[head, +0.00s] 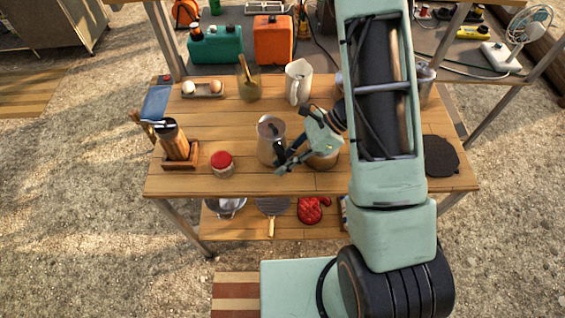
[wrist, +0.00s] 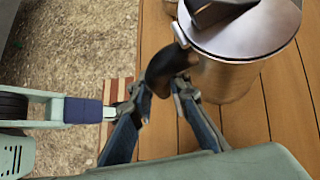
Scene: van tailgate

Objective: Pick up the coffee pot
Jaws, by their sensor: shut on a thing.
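The coffee pot (head: 268,142) is a silver metal pot with a dark handle, upright near the middle of the wooden table. In the wrist view the coffee pot (wrist: 240,45) shows its shiny lid with a dark knob and its black curved handle. My gripper (head: 284,160) comes in from the right and is shut on the handle. In the wrist view my gripper (wrist: 162,90) has one finger on each side of the handle. I cannot tell whether the pot's base touches the table.
A brassy round vessel (head: 323,158) stands close right of the pot, partly behind my gripper. A red-lidded jar (head: 222,163) is at left, a white pitcher (head: 299,82) behind. The table's front middle is mostly clear.

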